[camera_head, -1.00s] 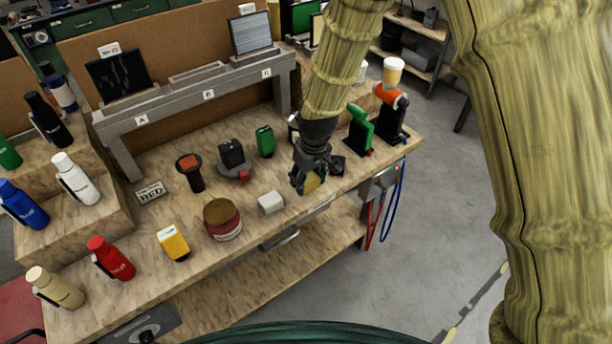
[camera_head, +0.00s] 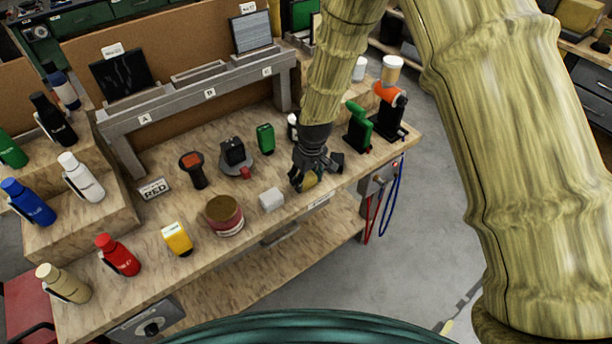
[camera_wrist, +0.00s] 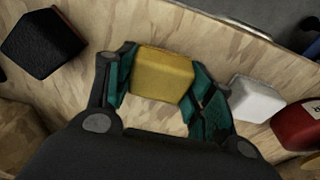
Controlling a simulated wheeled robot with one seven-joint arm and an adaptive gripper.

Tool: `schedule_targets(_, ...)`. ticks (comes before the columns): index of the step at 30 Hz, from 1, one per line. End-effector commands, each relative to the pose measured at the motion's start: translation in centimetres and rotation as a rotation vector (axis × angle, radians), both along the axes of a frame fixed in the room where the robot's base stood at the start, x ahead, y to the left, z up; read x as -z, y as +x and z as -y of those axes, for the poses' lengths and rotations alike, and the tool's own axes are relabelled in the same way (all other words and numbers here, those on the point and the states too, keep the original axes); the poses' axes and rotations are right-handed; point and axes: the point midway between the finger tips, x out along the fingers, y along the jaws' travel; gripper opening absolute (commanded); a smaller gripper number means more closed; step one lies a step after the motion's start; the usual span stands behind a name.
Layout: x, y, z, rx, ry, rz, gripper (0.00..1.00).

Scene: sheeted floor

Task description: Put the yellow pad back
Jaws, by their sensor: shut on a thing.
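The yellow pad (camera_wrist: 162,74) is a plain yellow block between the two fingers of my gripper (camera_wrist: 165,90) in the wrist view. My gripper is shut on it. In the head view my gripper (camera_head: 307,183) points down over the front edge area of the workbench (camera_head: 330,205), right of the white block. Only a small part of the yellow pad (camera_head: 310,181) shows there, mostly covered by the fingers. I cannot tell whether the pad touches the bench top.
A white block (camera_head: 271,199) and a round red tin (camera_head: 226,222) stand left of my gripper. A black block (camera_wrist: 42,45) lies at the wrist view's upper left. Green (camera_head: 359,134) and orange-topped (camera_head: 389,120) tools stand to the right. A yellow-and-white item (camera_head: 177,239) stands farther left.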

Motion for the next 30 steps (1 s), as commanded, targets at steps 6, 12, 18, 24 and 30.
schedule_targets(6,0.0,0.0,0.0,0.000,0.000,0.000,0.75)
schedule_targets(12,0.0,0.0,0.0,0.000,0.000,0.000,0.75)
schedule_targets(18,-0.4,0.0,0.0,0.000,0.001,0.001,0.75)
schedule_targets(24,-2.2,-0.2,0.2,0.000,0.000,0.002,0.75)
schedule_targets(30,-4.6,-0.5,0.4,-0.001,0.001,0.003,0.75)
